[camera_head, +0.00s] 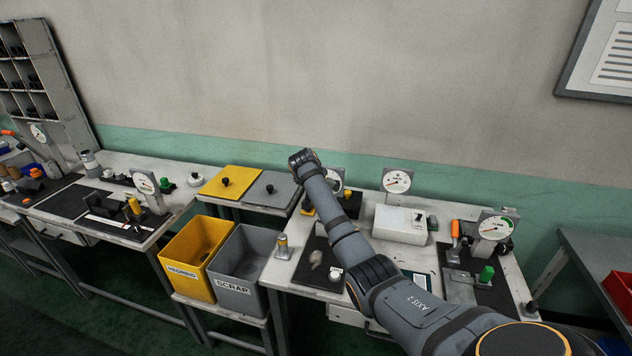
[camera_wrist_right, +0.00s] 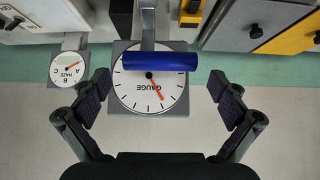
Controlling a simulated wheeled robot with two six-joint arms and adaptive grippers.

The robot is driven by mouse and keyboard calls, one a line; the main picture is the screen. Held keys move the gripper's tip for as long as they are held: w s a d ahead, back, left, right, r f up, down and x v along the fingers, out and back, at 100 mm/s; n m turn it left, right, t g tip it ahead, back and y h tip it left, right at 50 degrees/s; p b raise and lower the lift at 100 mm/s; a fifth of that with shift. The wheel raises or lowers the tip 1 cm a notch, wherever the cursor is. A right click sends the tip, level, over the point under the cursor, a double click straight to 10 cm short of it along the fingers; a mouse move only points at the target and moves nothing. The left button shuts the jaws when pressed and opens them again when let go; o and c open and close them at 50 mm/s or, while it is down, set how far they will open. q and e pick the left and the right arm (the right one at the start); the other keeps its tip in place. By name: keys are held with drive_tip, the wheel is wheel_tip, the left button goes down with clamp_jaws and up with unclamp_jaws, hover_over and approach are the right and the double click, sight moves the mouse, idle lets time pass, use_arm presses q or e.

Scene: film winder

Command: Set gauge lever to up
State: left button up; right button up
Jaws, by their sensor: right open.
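In the right wrist view, the picture is upside down and a white dial marked GAUGE (camera_wrist_right: 135,88) sits on a grey plate, with an orange needle. A blue cylinder (camera_wrist_right: 160,62), which looks like the lever's handle, lies level across the dial. My right gripper (camera_wrist_right: 162,92) is open, one finger on each side of the dial and blue cylinder, touching neither. In the head view, my right arm reaches across the bench and partly hides the gauge (camera_head: 336,176); its fingers cannot be made out. My left gripper is not in view.
A smaller HAZE dial (camera_wrist_right: 67,69) stands beside the gauge in the wrist view. In the head view, a white box (camera_head: 399,226), another dial (camera_head: 495,228) and a green-topped part (camera_head: 486,273) stand on the bench. Yellow (camera_head: 190,256) and grey (camera_head: 240,267) bins are left of it.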

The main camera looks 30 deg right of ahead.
drive_tip(key=v, duration=0.8)
drive_tip(key=shift+a+r, duration=0.15)
drive_tip(key=shift+r, duration=0.1)
drive_tip(key=shift+s, duration=0.2)
